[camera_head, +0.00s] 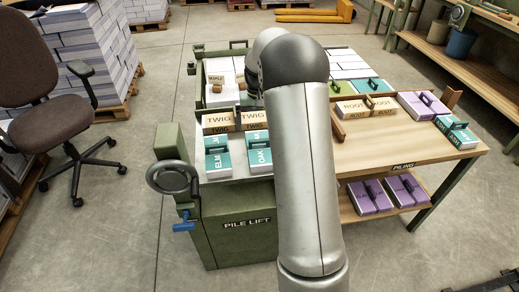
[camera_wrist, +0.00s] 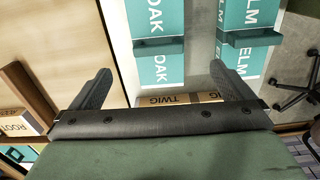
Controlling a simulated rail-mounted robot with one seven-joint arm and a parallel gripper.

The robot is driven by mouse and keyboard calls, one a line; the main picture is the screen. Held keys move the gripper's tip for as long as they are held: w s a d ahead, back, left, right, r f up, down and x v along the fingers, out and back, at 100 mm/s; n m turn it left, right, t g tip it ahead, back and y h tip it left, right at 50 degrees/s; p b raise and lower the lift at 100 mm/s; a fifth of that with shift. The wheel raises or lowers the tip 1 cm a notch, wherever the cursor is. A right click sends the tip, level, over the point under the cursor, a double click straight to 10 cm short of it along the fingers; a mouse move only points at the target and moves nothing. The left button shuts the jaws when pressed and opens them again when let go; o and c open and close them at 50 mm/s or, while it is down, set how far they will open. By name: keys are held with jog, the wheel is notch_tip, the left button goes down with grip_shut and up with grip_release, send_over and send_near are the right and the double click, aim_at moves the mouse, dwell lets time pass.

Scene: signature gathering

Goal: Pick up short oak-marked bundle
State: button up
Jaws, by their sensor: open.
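The teal-and-white oak-marked bundle (camera_head: 258,157) lies on the pile lift at its front, partly hidden by my arm in the head view. In the wrist view the oak-marked bundle (camera_wrist: 158,62) shows its teal carry handle and lies beyond and partly between my fingers. A similar elm-marked bundle (camera_head: 217,161) lies to its left in the head view and to its right in the wrist view (camera_wrist: 241,55). My gripper (camera_wrist: 160,70) is open and empty, with its fingers spread wide, apart from the bundle. My arm mostly hides the gripper in the head view.
A brown twig-marked bundle (camera_head: 218,123) lies just behind the oak and elm bundles; it also shows in the wrist view (camera_wrist: 180,98). A wooden table (camera_head: 400,149) at right carries root-marked (camera_head: 366,106) and purple bundles (camera_head: 422,105). A chair (camera_head: 50,78) stands left.

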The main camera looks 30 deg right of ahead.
aim_at(259, 142)
notch_tip(259, 142, down, 12)
jog(key=shift+d+f+p, duration=0.15)
jog(key=shift+p, duration=0.2)
jog(key=c, duration=1.2)
